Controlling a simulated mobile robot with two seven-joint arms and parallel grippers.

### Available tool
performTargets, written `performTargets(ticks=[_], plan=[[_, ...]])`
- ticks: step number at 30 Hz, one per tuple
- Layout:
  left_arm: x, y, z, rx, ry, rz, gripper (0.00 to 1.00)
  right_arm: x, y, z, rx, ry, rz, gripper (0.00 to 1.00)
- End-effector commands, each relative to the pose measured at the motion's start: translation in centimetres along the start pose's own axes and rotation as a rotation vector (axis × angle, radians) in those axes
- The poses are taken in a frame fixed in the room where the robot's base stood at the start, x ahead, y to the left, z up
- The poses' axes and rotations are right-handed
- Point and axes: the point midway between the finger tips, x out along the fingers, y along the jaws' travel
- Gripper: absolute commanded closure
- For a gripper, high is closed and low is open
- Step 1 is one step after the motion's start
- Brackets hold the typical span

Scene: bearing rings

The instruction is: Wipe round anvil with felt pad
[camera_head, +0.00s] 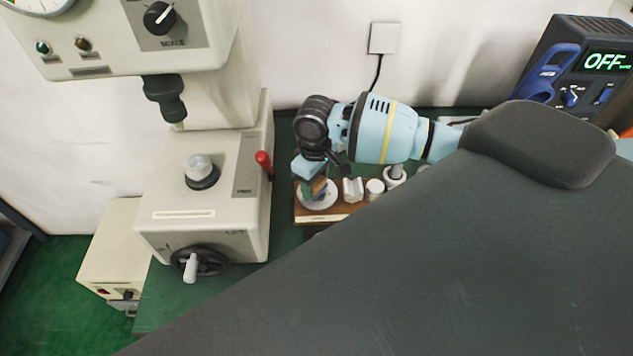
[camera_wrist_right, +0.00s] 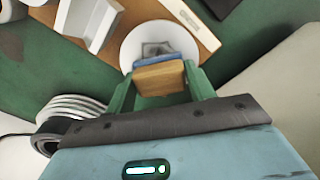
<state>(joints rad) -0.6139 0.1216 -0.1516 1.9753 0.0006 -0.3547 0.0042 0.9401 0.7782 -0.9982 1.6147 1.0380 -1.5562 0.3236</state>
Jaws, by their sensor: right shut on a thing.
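The round anvil (camera_head: 198,163) is a pale metal cylinder on a dark collar, standing on the base of the cream testing machine. My right gripper (camera_head: 317,188) is to the right of the anvil, over a wooden board. Its green fingers are shut on the felt pad, a small block with a tan wooden part (camera_wrist_right: 160,78) and a blue layer. The pad is over a round white dish (camera_head: 318,203); the dish also shows in the right wrist view (camera_wrist_right: 133,45). I cannot tell whether pad and dish touch. My left gripper is not in view.
The wooden board (camera_head: 341,211) also carries a white V-shaped block (camera_head: 353,189) and a white round piece (camera_head: 375,188). A red-knobbed lever (camera_head: 264,162) stands between anvil and board. The machine's dark head (camera_head: 168,97) hangs above the anvil. A handwheel (camera_head: 200,260) is in front.

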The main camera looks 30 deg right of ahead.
Motion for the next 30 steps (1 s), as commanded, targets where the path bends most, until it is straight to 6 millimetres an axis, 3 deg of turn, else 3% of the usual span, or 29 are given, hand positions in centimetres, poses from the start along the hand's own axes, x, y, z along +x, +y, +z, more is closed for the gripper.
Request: performTargets(ticks=[12, 30], plan=[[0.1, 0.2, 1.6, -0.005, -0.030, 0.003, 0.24, 0.2, 1.2, -2.5, 0.000, -0.003, -0.002, 0.69], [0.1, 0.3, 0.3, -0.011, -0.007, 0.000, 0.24, -0.1, 1.9, -2.3, 0.000, -0.001, -0.001, 0.69]])
